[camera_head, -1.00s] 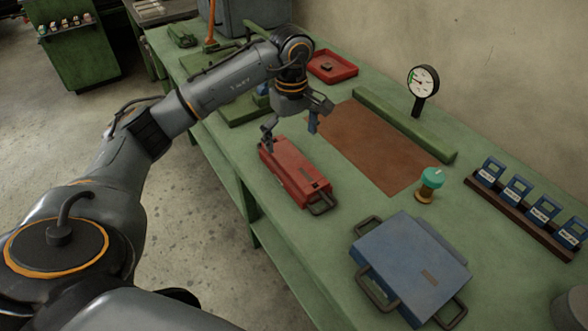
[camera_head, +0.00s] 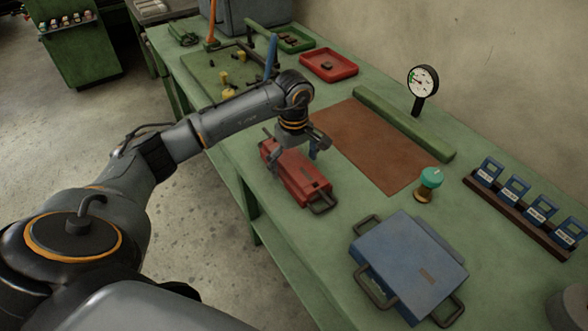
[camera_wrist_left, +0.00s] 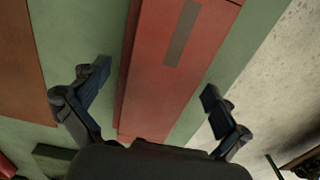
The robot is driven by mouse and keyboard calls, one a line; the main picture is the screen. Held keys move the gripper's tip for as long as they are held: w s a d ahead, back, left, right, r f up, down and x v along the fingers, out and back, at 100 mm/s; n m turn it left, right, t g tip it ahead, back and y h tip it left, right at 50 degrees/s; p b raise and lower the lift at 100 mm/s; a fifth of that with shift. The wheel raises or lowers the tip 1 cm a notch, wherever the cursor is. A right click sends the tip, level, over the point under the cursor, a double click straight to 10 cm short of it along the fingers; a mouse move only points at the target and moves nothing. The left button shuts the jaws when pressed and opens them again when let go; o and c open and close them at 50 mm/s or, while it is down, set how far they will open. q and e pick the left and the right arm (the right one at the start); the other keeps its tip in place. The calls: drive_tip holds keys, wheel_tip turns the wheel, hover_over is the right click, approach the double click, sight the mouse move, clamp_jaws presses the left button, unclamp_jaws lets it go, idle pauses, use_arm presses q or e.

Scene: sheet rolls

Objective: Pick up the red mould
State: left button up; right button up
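The red mould (camera_head: 305,184) is a long red box with a dark handle at its near end. It lies flat on the green workbench (camera_head: 285,245). My left gripper (camera_head: 293,163) is over the mould's middle and far part, pointing down and partly covering it. In the left wrist view the gripper (camera_wrist_left: 155,82) is open, with one finger on each side of the red mould (camera_wrist_left: 152,95). Gaps show between both fingers and the mould's sides. My right gripper is not in view.
A blue mould (camera_head: 410,262) with dark handles lies nearer. A brown mat (camera_head: 372,148) and a green bar (camera_head: 405,124) lie to the right. A teal-topped piece (camera_head: 430,178), a dial gauge (camera_head: 423,82) and a rack of blue tags (camera_head: 520,215) stand further right. A red tray (camera_head: 345,75) is behind.

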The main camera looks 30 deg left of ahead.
use_arm(q)
drive_tip(key=c, duration=1.4)
drive_tip(key=shift+w+r, duration=0.15)
drive_tip(key=shift+r, duration=0.05)
drive_tip(key=shift+c, duration=0.7)
